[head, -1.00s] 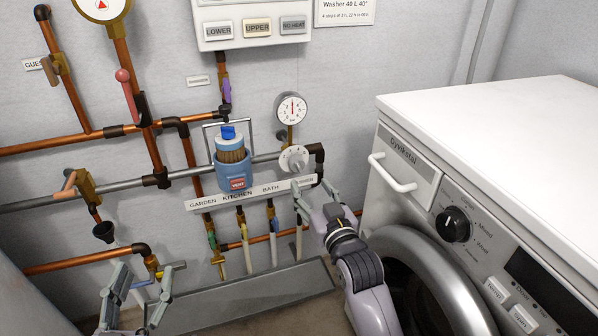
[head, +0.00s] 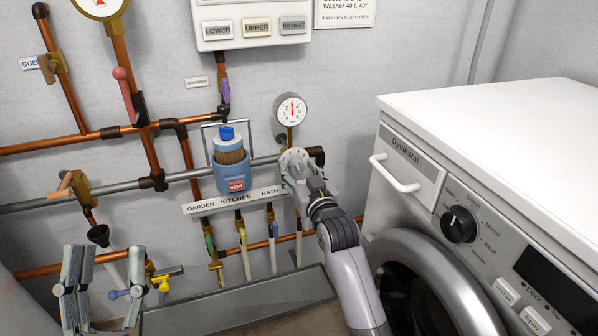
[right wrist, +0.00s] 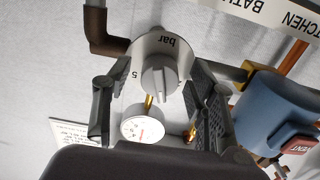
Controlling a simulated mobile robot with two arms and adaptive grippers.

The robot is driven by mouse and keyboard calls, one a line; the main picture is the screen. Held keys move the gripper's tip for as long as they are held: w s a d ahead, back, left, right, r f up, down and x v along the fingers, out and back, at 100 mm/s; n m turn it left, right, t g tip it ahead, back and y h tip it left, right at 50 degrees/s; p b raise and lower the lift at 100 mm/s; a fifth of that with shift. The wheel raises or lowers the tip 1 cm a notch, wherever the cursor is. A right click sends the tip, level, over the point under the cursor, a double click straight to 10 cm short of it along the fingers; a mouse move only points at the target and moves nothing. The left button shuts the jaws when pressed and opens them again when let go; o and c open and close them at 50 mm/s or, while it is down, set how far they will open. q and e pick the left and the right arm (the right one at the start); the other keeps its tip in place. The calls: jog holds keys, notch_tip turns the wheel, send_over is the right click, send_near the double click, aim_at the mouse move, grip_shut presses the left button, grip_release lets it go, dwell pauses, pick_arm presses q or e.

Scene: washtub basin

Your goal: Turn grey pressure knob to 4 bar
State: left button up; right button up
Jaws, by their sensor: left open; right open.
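The grey pressure knob (head: 296,156) sits on the pipe below a round white gauge (head: 291,110) whose needle points about straight up. My right gripper (head: 294,170) is open in front of it and hides part of it. In the right wrist view the knob (right wrist: 158,82) appears upside down between the two spread fingers of the right gripper (right wrist: 154,105). Its dial shows "bar" and "5"; I cannot read its setting. The gauge (right wrist: 142,130) shows below it there. My left gripper (head: 106,265) is open and empty at the lower left, away from the knob.
The label strip (head: 225,202) and several small valves lie below. The white washing machine (head: 480,110) stands close on the right. Copper pipes and a funnel (head: 98,235) are near my left gripper.

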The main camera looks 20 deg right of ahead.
jog(key=c, duration=1.1)
jog(key=shift+c, duration=0.2)
jog(key=shift+r+m+p, duration=0.15)
jog(key=shift+m+p, duration=0.55)
jog(key=shift+p, duration=0.5)
pick_arm(q)
notch_tip(320, 180, down, 17)
jog(key=w+a+g+y+p, duration=0.2)
jog(key=w+g+y, duration=0.15)
jog(key=g, duration=0.75)
pick_arm(e)
jog(key=shift+m, duration=1)
jog(key=shift+m+p, duration=0.9)
jog(key=shift+p, duration=0.3)
jog(key=shift+m+p, duration=0.95)
jog(key=shift+m, duration=0.05)
pick_arm(q)
jog(key=s+a+f+g+y, duration=0.1)
jog(key=s+a+f+g, duration=0.1)
jog(key=s+f+g, duration=0.3)
jog(key=s+a+f+n+g+y, duration=0.1)
jog(key=s+f+g, duration=0.4)
jog(key=s, duration=0.6)
jog(key=shift+a+f+g+y, duration=0.2)
jog(key=shift+a+g+y, duration=0.3)
jog(key=shift+a, duration=0.7)
pick_arm(e)
jog(key=shift+m, duration=0.3)
pick_arm(q)
jog(key=shift+s+r, duration=0.1)
